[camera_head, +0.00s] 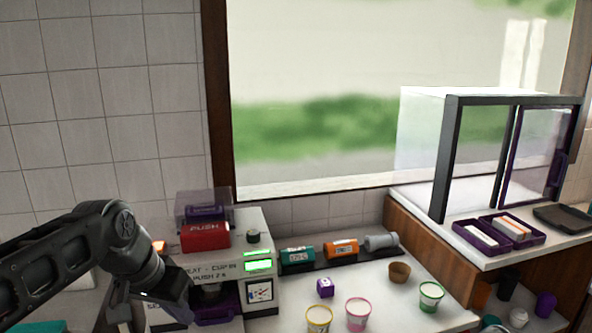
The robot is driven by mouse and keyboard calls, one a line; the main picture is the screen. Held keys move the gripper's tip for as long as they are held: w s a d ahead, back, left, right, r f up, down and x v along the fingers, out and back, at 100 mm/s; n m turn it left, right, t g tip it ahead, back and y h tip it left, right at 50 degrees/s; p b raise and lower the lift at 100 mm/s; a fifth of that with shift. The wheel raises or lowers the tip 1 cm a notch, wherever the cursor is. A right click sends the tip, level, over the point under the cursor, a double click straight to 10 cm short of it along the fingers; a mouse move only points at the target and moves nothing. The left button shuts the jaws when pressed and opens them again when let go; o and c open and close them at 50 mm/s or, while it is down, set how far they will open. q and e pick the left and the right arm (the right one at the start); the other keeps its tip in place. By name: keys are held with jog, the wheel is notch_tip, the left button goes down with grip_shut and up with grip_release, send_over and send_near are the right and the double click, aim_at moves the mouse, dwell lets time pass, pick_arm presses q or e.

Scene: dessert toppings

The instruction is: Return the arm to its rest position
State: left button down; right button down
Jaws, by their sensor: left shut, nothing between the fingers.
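My left arm comes in from the left edge, and my left gripper (172,310) points down at the bottom, in front of the lower left part of a grey machine (255,225). The gripper is shut and holds nothing. Its lower end is dark and partly cut off by the bottom of the picture. The machine has a red PUSH button (205,237), green displays and a dark knob on top. My right gripper does not show.
On the counter right of the machine stand a yellow-rimmed cup (319,319), a pink-rimmed cup (358,313), a green-rimmed cup (430,296), a brown cup (399,272) and a purple cube (325,288). Canisters (341,249) line the back. A glass cabinet (447,160) stands right.

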pick_arm(q)
jog(key=s+d+f+n+g+h, duration=0.1)
jog(key=d+f, duration=0.2)
jog(key=f, duration=0.7)
jog(key=d+f, duration=0.3)
jog(key=f, duration=0.7)
jog(key=s+d+f+n+g+h, duration=0.1)
jog(key=d+f, duration=0.3)
jog(key=f, duration=0.7)
jog(key=s+d+f+n+g, duration=0.1)
jog(key=s+d+f+n, duration=0.1)
jog(key=s+f, duration=1.5)
jog(key=s, duration=0.3)
jog(key=shift+d+n+g, duration=0.3)
jog(key=shift+d+n, duration=0.05)
jog(key=shift+n, duration=0.05)
jog(key=c, duration=2.1)
grip_release()
jog(key=shift+c, duration=0.2)
